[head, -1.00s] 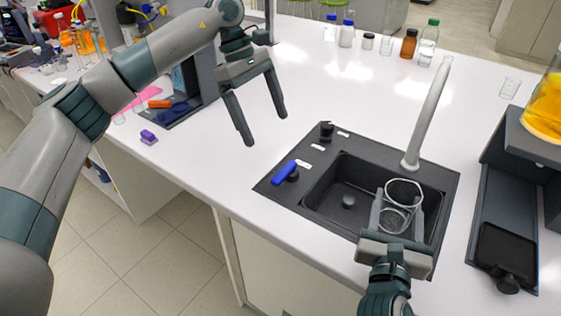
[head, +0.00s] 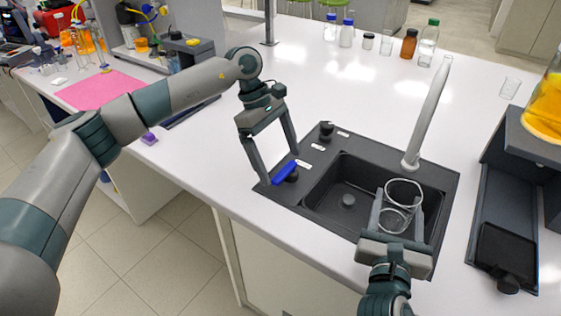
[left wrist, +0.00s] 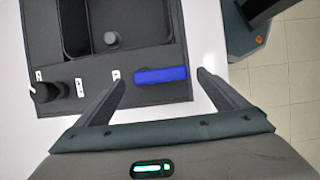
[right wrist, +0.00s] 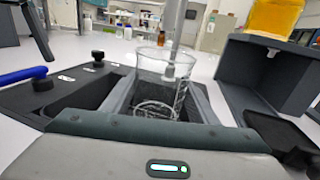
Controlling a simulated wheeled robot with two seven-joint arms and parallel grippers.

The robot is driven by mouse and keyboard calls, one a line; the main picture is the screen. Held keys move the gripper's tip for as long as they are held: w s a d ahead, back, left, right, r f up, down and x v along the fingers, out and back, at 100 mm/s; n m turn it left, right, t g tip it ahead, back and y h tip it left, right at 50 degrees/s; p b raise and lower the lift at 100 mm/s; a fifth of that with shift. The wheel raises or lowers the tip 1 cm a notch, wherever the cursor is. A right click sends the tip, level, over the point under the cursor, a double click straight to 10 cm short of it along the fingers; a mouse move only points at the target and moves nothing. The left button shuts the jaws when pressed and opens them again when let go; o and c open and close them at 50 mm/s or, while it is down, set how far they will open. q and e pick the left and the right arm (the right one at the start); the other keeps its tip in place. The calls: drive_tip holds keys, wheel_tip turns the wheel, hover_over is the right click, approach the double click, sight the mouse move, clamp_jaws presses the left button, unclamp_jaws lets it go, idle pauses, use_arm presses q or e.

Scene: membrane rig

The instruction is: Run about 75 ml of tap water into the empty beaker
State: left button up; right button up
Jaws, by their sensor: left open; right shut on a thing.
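The clear glass beaker (head: 401,205) is held upright over the right part of the dark sink (head: 330,196), below the tall grey faucet (head: 428,120). My right gripper (head: 396,218) is shut on the beaker; it also shows in the right wrist view (right wrist: 160,92). No water shows in the beaker or falling from the spout. The blue tap lever (head: 284,173) is on the sink's left deck. My left gripper (head: 279,169) is open around the lever, one finger on each side. In the left wrist view the lever (left wrist: 160,75) lies between the fingertips, with gaps; contact is not visible.
A black knob (head: 326,130) stands on the deck behind the lever. A dark stand (head: 515,160) with a flask of orange liquid (head: 546,105) is at the right. Several bottles (head: 408,44) stand at the back. The counter behind the sink is mostly clear.

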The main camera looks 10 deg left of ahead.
use_arm(q)
drive_tip(key=shift+s+d+f, duration=0.1)
drive_tip(key=shift+d+f, duration=0.15)
drive_tip(key=shift+f, duration=0.35)
drive_tip(key=shift+c, duration=0.6)
drive_tip(key=c, duration=1.4)
drive_tip(key=shift+m, duration=0.4)
drive_tip(key=m, duration=0.2)
drive_tip(key=w+m+g+y, duration=0.1)
drive_tip(key=m, duration=0.1)
drive_tip(key=shift+w+a+r, duration=0.1)
drive_tip(key=shift+w+a, duration=0.05)
drive_tip(key=shift+a, duration=0.25)
drive_tip(key=shift+w+a+m+g+y, duration=0.1)
drive_tip(key=shift+w+m+g+y, duration=0.2)
drive_tip(key=shift+m, duration=0.65)
drive_tip(key=shift+w+a+m+g+y, duration=0.1)
drive_tip(key=shift+w+m+g+y, duration=0.2)
drive_tip(key=shift+m, duration=0.65)
